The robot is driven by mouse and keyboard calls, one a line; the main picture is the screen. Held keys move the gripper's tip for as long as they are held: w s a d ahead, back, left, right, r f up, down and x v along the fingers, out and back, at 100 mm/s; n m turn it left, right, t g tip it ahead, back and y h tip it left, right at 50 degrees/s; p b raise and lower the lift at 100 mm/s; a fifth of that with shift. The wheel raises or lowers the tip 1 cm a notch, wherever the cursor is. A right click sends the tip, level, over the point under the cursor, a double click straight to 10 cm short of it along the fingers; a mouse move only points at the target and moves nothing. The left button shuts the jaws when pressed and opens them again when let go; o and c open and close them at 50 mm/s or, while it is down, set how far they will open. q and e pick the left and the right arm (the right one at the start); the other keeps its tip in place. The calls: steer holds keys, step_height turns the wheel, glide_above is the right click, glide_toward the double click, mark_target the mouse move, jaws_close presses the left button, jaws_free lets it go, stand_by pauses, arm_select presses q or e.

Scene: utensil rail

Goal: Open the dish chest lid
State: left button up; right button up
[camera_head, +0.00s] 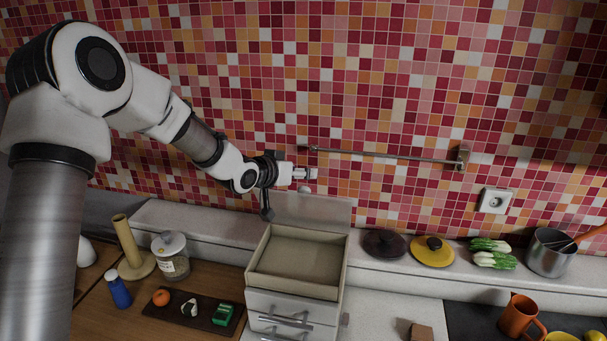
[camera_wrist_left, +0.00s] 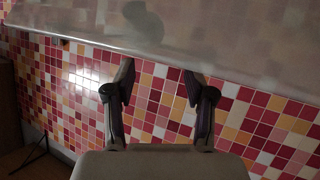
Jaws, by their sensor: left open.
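The dish chest (camera_head: 297,301) stands on the counter in the middle of the head view, with drawers and bar handles on its front. Its top is open and shows an empty-looking beige inside. The pale, translucent lid (camera_head: 322,211) stands up at the back of the chest, close to the tiled wall. My left gripper (camera_head: 306,175) is open and empty, just above the lid's upper edge. In the left wrist view the open fingers (camera_wrist_left: 160,80) point toward a translucent panel (camera_wrist_left: 215,45), which looks like the lid. I cannot tell whether they touch it. My right gripper is not in view.
A wall rail (camera_head: 385,154) runs right of my left gripper. A glass jar (camera_head: 171,256) and a food tray (camera_head: 195,312) are left of the chest.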

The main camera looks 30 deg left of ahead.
arm_select(q)
steer(key=s+r, duration=0.1)
steer(key=r+p, duration=0.1)
steer(key=r, duration=0.1)
steer(key=s+a+r+p, duration=0.1)
steer(key=shift+s+r, duration=0.2)
steer(key=shift+s, duration=0.15)
steer(key=shift+w+f, duration=0.1)
steer(key=shift+a, duration=0.1)
